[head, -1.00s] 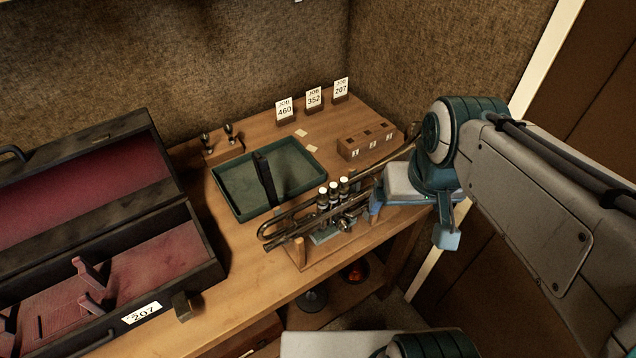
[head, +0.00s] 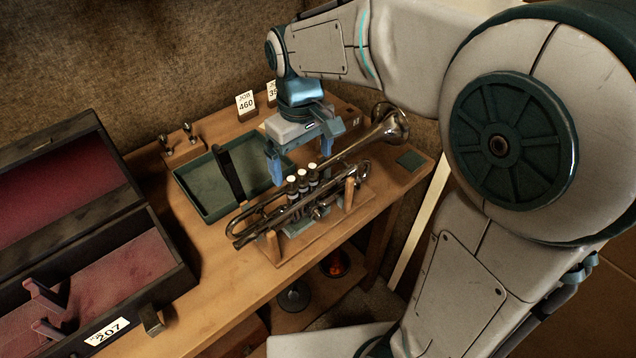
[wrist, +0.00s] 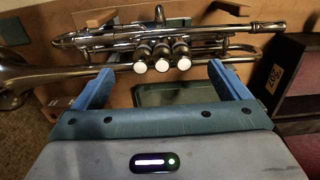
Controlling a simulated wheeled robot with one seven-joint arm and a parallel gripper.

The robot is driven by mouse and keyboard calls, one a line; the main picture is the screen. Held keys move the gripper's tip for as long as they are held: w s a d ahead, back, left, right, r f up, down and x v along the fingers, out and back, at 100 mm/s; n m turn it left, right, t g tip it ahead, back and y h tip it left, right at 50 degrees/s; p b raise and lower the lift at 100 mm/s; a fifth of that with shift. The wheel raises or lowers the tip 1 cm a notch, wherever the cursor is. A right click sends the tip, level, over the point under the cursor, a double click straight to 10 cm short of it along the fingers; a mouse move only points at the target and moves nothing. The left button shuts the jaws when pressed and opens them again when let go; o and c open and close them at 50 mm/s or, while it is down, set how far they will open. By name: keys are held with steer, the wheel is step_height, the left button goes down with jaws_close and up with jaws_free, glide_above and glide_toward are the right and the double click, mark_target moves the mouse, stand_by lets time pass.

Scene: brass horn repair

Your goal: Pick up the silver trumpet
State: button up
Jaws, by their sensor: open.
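The silver trumpet (head: 297,200) rests on a wooden stand (head: 331,223) near the bench's front edge, its bell at the right and its white-capped valves up. My gripper (head: 305,163) is open and empty, just behind and above the valves in the head view. In the wrist view, the trumpet (wrist: 165,48) lies across the top beyond my fingertips (wrist: 160,75), with the valves between the two fingers' lines. I cannot tell whether a fingertip touches the tubing.
An open black case (head: 180,272) with red lining and a 207 label stands at the left. A green tray (head: 208,205) lies behind the trumpet. Job cards, including 460 (head: 245,103), stand at the back. A dark green pad (head: 411,160) lies at the right.

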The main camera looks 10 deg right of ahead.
mark_target(301, 185)
steer(key=f, duration=0.5)
steer(key=f+p, duration=0.1)
steer(key=f, duration=0.2)
steer(key=shift+w+a+f, duration=0.1)
steer(key=shift+w+a, duration=0.05)
steer(key=shift+a, duration=0.1)
steer(key=c, duration=1.4)
